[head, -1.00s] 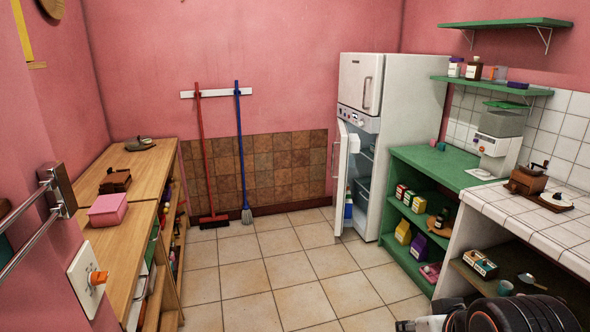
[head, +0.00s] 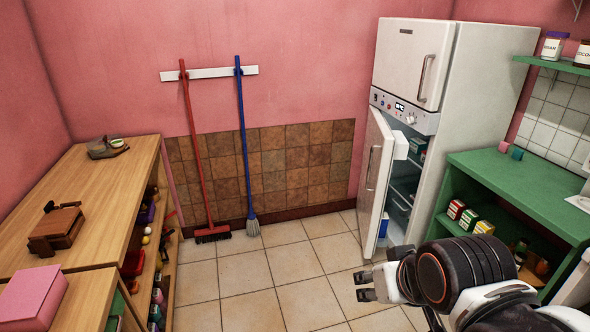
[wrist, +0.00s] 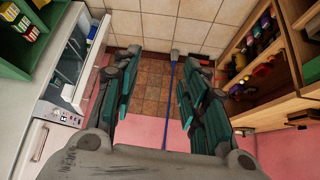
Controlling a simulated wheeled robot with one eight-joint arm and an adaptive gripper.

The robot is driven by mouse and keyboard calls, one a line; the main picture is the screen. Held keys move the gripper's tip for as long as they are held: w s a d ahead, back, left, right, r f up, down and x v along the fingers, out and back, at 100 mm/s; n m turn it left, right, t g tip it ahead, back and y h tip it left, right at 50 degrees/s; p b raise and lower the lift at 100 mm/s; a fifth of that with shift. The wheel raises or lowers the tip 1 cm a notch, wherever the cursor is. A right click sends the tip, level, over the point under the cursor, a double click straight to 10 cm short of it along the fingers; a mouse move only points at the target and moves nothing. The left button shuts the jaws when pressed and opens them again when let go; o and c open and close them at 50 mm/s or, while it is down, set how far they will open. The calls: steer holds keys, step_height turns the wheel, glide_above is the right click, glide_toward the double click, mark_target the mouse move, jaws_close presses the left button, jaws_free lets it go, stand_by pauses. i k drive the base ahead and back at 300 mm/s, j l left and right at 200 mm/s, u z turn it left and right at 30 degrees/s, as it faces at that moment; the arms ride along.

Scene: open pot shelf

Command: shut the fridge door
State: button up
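The white fridge (head: 471,110) stands against the back wall, right of centre in the head view. Its lower door (head: 376,172) is ajar, swung out to the left, and the lit shelves inside show through the gap. Its upper door (head: 412,62) is shut. My gripper (head: 364,287) is in front of the fridge and nearer to me, low in the picture, apart from the door. In the wrist view my gripper (wrist: 157,88) has its two fingers spread wide with nothing between them. The fridge (wrist: 55,130) shows upside down at the left there.
A green shelf unit (head: 510,187) stands right of the fridge. A wooden shelf (head: 90,205) runs along the left. A red broom (head: 197,150) and blue mop (head: 245,150) hang on the back wall. The tiled floor (head: 255,280) between is clear.

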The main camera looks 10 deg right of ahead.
mark_target(382, 145)
steer(key=i+j+z, duration=0.15)
steer(key=i+z, duration=0.2)
steer(key=i, duration=0.2)
steer(key=i+j+z, duration=0.35)
steer(key=i, duration=0.15)
steer(key=i+u, duration=0.3)
steer(key=i, duration=1.05)
